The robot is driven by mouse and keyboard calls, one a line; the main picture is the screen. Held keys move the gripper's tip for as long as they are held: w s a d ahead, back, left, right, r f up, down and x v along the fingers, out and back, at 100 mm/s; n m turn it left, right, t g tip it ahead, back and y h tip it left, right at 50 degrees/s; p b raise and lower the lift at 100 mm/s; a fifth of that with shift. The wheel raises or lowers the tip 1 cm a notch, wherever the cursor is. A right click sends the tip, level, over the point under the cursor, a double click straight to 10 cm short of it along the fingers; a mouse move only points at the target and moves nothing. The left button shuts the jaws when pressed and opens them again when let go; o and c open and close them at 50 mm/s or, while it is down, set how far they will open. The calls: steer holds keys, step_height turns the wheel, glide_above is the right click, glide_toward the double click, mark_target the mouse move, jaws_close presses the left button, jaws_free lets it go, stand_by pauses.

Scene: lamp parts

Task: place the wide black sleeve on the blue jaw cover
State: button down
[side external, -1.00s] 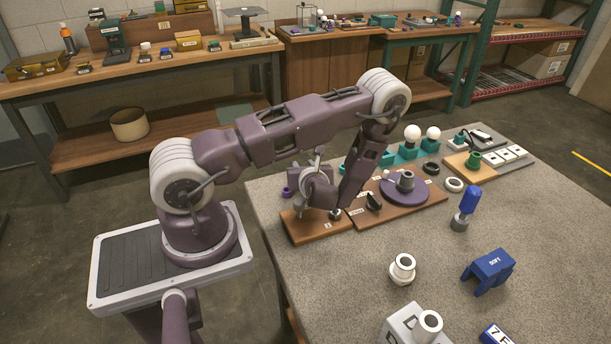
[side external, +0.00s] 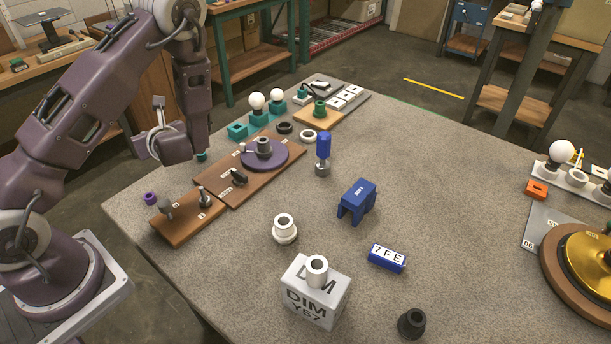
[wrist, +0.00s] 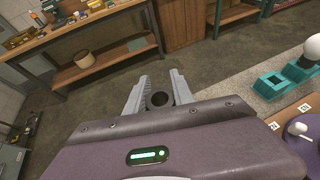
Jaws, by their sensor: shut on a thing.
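My gripper (wrist: 157,90) shows in the wrist view with its two pale ribbed jaws shut on a dark, hollow round part, which looks like the wide black sleeve (wrist: 158,100). Its open end faces up toward the wrist camera. The blue jaw cover (side external: 357,200), marked SOFT, stands on the grey table in the side view, well right of my gripper. It is bridge-shaped with a flat top and legs below. Nothing lies on it.
A blue-handled tool (side external: 323,150) stands behind the cover. A white flanged part (side external: 285,229), a DIM block (side external: 316,300) and a blue 7FE block (side external: 387,258) lie in front. A black flanged part (side external: 412,323) is near the front edge. Brown boards (side external: 230,185) lie left.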

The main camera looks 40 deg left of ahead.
steer(key=w+d+m+t+h, duration=0.2)
steer(key=w+d+m+t, duration=0.2)
steer(key=w+d, duration=0.8)
step_height(320, 180, up, 7)
steer(key=m+t+h, duration=0.6)
steer(key=m+h, duration=0.2)
glide_above(363, 182)
step_height(363, 182, down, 10)
steer(key=shift+r, duration=0.1)
steer(key=c, duration=1.1)
jaws_free()
